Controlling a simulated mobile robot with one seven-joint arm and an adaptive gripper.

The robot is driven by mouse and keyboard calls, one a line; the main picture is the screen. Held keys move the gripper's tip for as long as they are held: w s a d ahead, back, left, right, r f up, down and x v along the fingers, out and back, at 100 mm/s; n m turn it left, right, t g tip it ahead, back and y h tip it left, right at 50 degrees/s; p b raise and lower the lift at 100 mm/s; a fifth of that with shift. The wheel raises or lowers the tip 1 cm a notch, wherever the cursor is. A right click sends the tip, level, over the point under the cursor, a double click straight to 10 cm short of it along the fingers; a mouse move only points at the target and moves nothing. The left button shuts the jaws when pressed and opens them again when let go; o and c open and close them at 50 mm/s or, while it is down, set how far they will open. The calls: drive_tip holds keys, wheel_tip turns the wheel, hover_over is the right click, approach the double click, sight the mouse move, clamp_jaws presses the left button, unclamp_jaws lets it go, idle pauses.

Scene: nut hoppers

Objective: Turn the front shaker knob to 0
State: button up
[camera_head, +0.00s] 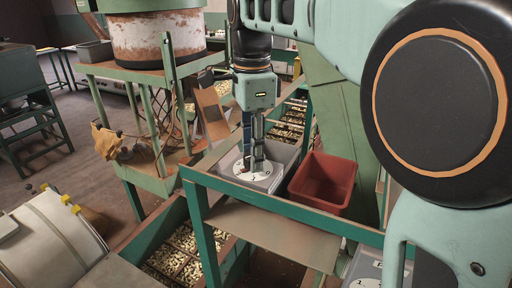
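A white round dial (242,176) with dark digits lies on top of a grey box (279,175) on the green frame. A "0" shows near its right side, and a small red mark near its left. My gripper (251,167) points straight down over this dial, with its fingertips at the dial's middle. The fingertips hide the knob, so I cannot tell where it points or whether the fingers close on it. A second white dial (366,284) is partly in view at the bottom edge. I cannot tell from labels which dial is the front one.
A red bin (324,182) stands just right of the grey box. A green rail (283,206) runs in front of both. Trays of nuts (182,252) lie below left. A rusty hopper (157,38) stands behind left, with an orange-brown glove (106,141) on its stand.

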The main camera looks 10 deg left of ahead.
drive_tip(key=c, duration=0.7)
drive_tip(key=shift+o, duration=0.2)
drive_tip(key=shift+r+n+p, duration=0.1)
drive_tip(key=shift+n+p, duration=0.2)
drive_tip(key=shift+c, duration=0.2)
drive_tip(key=shift+r+n+p, duration=0.1)
drive_tip(key=shift+n+p, duration=0.6)
drive_tip(key=shift+n, duration=0.3)
drive_tip(key=n+p, duration=0.1)
drive_tip(key=n, duration=0.1)
drive_tip(key=shift+n, duration=0.4)
drive_tip(key=n+p, duration=0.3)
drive_tip(key=n, duration=0.3)
drive_tip(key=n+p, duration=0.2)
drive_tip(key=n, duration=0.4)
drive_tip(key=shift+n, duration=0.3)
drive_tip(key=n+p, duration=0.1)
drive_tip(key=n, duration=0.4)
drive_tip(key=shift+n+p, duration=0.3)
drive_tip(key=shift+n, duration=0.1)
drive_tip(key=shift+o, duration=0.2)
